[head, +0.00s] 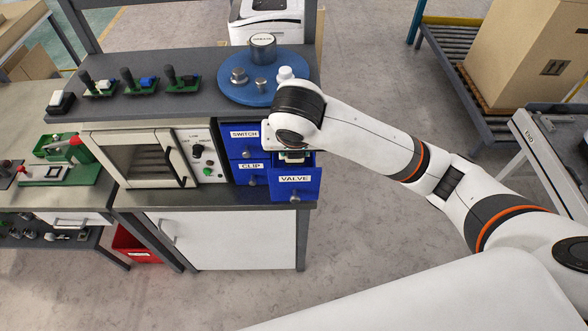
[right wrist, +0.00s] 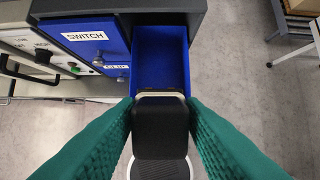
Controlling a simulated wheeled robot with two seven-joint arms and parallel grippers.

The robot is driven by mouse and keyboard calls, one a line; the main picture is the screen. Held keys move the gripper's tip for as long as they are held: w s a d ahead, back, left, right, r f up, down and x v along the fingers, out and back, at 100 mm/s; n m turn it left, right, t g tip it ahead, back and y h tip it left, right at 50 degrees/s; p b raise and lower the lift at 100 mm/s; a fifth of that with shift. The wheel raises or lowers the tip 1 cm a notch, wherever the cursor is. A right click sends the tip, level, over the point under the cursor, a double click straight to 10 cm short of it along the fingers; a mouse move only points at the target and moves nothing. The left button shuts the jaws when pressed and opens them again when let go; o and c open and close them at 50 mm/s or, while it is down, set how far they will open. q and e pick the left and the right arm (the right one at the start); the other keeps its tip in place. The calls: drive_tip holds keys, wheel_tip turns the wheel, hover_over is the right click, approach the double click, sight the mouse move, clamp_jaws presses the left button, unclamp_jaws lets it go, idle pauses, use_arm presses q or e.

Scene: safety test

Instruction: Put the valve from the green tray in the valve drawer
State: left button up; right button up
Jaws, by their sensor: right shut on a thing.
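The valve drawer (head: 295,188) is pulled open below the worktop, its blue front labelled VALVE. In the right wrist view its blue inside (right wrist: 160,60) shows, and the visible part is empty. My right gripper (right wrist: 160,105), with teal finger pads, is over the open drawer. It is shut on a black thing with a pale rim (right wrist: 160,122), which looks like the valve. In the head view my right wrist hides most of it. The green tray (head: 85,153) is on the left bench, with a red-handled item at it. My left gripper is not in view.
The switch drawer (head: 244,145) and clip drawer (head: 247,172) beside it are shut. An oven-like box (head: 146,158) stands to the left.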

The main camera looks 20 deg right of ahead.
sight(294, 163)
drive_tip(key=x, duration=0.6)
drive_tip(key=p+x, duration=0.1)
drive_tip(key=x, duration=0.3)
drive_tip(key=shift+s+a+f, duration=0.15)
drive_tip(key=shift+s, duration=0.2)
drive_tip(key=w+g+p, duration=0.1)
drive_tip(key=p, duration=0.1)
drive_tip(key=w+g+y+p, duration=0.1)
drive_tip(key=g+p, duration=0.1)
drive_tip(key=shift+d+f, duration=0.15)
drive_tip(key=shift+d, duration=0.15)
drive_tip(key=shift+f, duration=1.7)
drive_tip(key=shift+f, duration=0.1)
drive_tip(key=o, duration=1.1)
wheel_tip(294, 163, up, 12)
drive_tip(key=s+b, duration=0.1)
drive_tip(key=b, duration=0.2)
drive_tip(key=shift+s+a, duration=0.25)
